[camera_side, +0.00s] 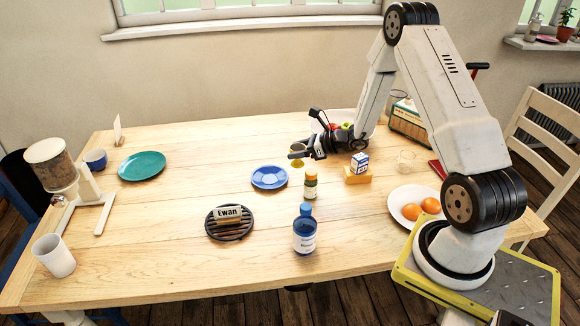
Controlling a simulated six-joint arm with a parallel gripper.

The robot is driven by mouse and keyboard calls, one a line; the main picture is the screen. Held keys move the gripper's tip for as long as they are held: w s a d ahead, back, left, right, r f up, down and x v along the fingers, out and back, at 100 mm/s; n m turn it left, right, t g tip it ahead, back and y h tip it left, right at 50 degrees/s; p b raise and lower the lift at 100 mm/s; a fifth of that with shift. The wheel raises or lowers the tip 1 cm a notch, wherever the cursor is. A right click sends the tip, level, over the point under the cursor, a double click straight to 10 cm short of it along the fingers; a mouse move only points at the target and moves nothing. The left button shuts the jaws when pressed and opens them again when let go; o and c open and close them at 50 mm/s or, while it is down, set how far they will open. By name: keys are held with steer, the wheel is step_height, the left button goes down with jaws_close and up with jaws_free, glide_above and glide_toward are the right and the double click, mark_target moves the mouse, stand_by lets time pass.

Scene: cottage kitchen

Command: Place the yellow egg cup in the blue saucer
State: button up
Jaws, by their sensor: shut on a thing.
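The yellow egg cup (297,162) is held at my gripper (299,155), back right of the blue saucer. The gripper is shut on it, and the jaws hide part of the cup. The cup looks upright, but the view is too small to tell for sure.
An amber bottle (311,186) stands just right of the saucer, with a blue bottle (304,232) in front. A black trivet (230,233) bears a name block (229,214). A green plate (142,166) lies left. A small box (360,164) stands on a yellow block (357,178).

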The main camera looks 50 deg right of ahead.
steer(key=w+d+f, duration=0.3)
steer(key=w+f, duration=0.5)
steer(key=w, duration=0.1)
steer(key=shift+w+d, duration=0.15)
steer(key=shift+w, duration=0.25)
steer(key=shift+f, duration=0.1)
steer(key=shift+w+f, duration=0.2)
steer(key=shift+f, duration=1.45)
steer(key=shift+f, duration=0.2)
steer(key=o, duration=1.2)
steer(key=shift+r, duration=0.1)
